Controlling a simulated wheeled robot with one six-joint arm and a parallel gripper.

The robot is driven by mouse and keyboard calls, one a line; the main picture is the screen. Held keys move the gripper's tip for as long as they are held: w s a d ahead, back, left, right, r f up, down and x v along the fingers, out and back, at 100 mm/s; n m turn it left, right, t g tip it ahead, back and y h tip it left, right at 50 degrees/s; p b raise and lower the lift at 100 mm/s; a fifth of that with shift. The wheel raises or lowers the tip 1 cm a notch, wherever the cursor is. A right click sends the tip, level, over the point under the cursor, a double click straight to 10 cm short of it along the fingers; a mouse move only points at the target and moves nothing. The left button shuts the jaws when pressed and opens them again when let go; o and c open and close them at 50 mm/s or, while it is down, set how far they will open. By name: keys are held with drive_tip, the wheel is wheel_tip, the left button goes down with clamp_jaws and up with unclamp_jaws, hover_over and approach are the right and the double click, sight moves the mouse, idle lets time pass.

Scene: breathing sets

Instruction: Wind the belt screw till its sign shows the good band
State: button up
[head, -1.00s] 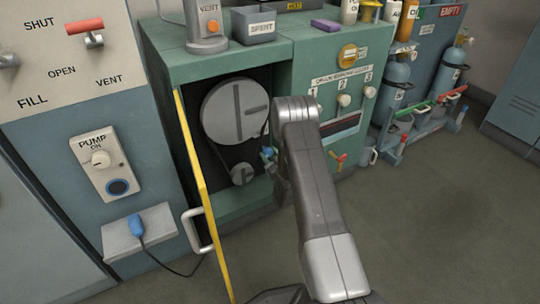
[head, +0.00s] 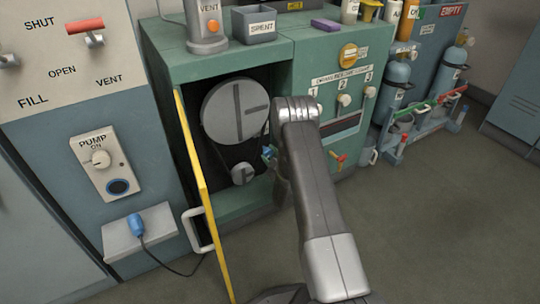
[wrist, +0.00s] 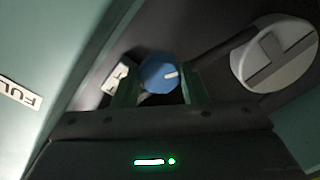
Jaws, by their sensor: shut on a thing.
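The belt screw is a blue knob (wrist: 158,72) with a white pointer mark, seen in the wrist view. My gripper (wrist: 160,92) has a dark green finger on each side of it and is shut on it. A small pale sign (wrist: 117,78) with a dark mark stands just left of the knob, partly hidden by the left finger; I cannot tell which band it shows. In the head view my arm hides most of the gripper, and a bit of blue shows at the cabinet opening. The large pulley (head: 222,118) and small pulley (head: 243,174) sit inside, joined by a dark belt.
The yellow-edged door (head: 200,195) stands open on the left of the opening, with a white handle (head: 194,231). A panel with numbered knobs (head: 344,100) is right of my arm. Gas bottles (head: 396,82) stand farther right. The floor at right is clear.

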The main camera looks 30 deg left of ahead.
idle(0.4)
drive_tip(key=o, duration=1)
drive_tip(key=shift+c, duration=0.2)
drive_tip(key=shift+d, duration=0.1)
drive_tip(key=p+v, duration=0.4)
drive_tip(key=v, duration=0.9)
drive_tip(key=shift+s+d, duration=0.25)
